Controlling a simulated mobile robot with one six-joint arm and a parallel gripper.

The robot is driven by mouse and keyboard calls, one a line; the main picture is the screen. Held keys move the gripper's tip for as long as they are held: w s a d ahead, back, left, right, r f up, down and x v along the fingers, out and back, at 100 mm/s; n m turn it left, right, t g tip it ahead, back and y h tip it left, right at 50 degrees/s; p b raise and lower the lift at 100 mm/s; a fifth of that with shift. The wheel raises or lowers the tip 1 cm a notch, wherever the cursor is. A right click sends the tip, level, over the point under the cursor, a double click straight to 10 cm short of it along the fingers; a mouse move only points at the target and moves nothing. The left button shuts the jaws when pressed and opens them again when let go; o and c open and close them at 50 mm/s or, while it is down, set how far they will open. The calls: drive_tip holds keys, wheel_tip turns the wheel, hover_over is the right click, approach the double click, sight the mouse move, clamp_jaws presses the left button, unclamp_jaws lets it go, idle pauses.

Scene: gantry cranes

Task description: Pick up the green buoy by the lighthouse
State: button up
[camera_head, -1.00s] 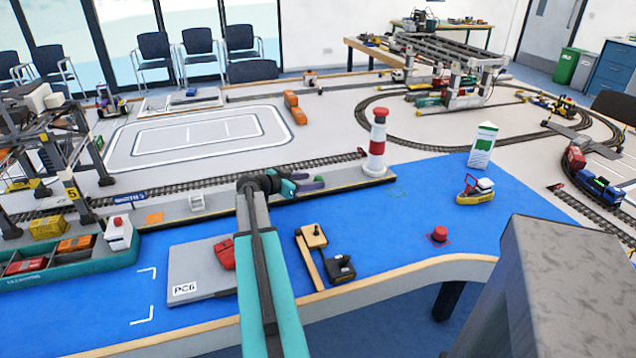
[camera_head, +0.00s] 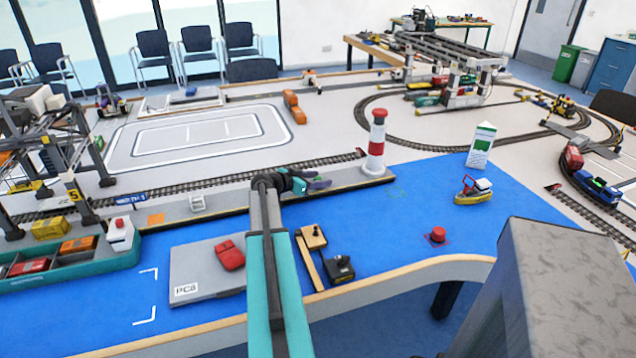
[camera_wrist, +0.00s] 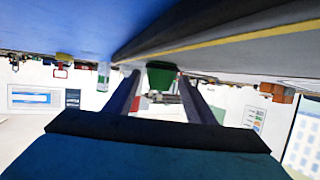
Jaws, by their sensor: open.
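The lighthouse (camera_head: 377,146), a red and white striped tower, stands upright at the right end of the grey quay. My gripper (camera_head: 320,184) is low over the quay, left of the lighthouse, with its jaws open. In the wrist view, which is upside down, a dark green tapered object (camera_wrist: 161,76), which looks like the green buoy, shows between the two open fingers (camera_wrist: 158,90), near their tips. I cannot tell whether the fingers touch it. In the head view the buoy is almost wholly hidden by my gripper.
A yellow boat (camera_head: 473,192) and a red buoy (camera_head: 438,235) stand right on open blue.

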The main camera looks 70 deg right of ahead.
sight(318, 177)
idle(0.5)
drive_tip(key=c, duration=1.1)
drive_tip(key=shift+r, duration=0.15)
drive_tip(key=shift+r+b, duration=0.35)
drive_tip(key=shift+r, duration=1.3)
drive_tip(key=s+a+b, duration=0.1)
drive_tip(key=s+a, duration=0.2)
drive_tip(key=s+a+r+b, duration=0.1)
drive_tip(key=s+a, duration=0.3)
drive_tip(key=s+a+b, duration=0.1)
drive_tip(key=s+a, duration=0.3)
drive_tip(key=shift+s+a+r, duration=0.1)
drive_tip(key=shift+s+r, duration=0.1)
drive_tip(key=shift+s, duration=0.05)
